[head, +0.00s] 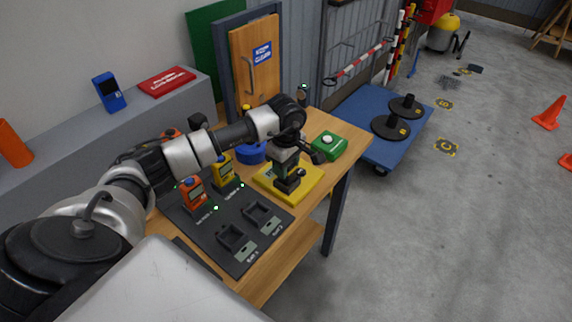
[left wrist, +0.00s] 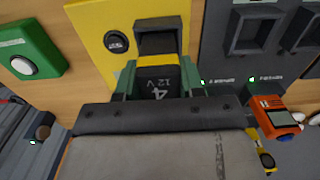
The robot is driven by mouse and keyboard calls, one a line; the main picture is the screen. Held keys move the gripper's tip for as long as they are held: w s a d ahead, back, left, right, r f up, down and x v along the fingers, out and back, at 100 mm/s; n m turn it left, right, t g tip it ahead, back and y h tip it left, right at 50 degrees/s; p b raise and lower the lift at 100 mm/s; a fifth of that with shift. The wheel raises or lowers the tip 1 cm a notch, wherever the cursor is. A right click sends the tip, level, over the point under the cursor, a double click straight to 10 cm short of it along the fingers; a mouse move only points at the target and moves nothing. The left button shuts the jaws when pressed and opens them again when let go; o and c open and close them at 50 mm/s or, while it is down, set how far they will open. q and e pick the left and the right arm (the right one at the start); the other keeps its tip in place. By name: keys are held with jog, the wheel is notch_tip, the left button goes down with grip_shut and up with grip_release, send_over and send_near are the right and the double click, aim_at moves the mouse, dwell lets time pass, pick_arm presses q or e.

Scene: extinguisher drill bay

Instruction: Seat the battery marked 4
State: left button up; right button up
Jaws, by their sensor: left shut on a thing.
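The black battery (left wrist: 158,82) marked 4 and 12 V is between the green fingers of my left gripper (left wrist: 157,80), which is shut on it. In the head view my left gripper (head: 288,165) points down over the yellow plate (head: 312,180), mostly hiding the battery. The yellow plate (left wrist: 98,18) also shows in the left wrist view, with a black raised socket (left wrist: 156,40) and a round dark button or gauge (left wrist: 116,42). The battery is close to this socket; I cannot tell whether they touch. My right gripper is not in view.
A dark board (head: 240,262) with two empty bays lies nearer on the wooden table. Orange (head: 192,194) and yellow (head: 222,170) handheld units stand on its far side. A green box (head: 328,145) with a white button sits right of the plate. A blue cart (head: 362,108) stands beyond the table.

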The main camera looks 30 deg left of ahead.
pick_arm(q)
jog(key=shift+f+b, duration=0.95)
jog(key=shift+f, duration=0.05)
dwell(0.3)
jog(key=o, duration=1.5)
jog(key=shift+r, duration=0.15)
jog(key=shift+r+p, duration=1.9)
jog(key=shift+r, duration=1.45)
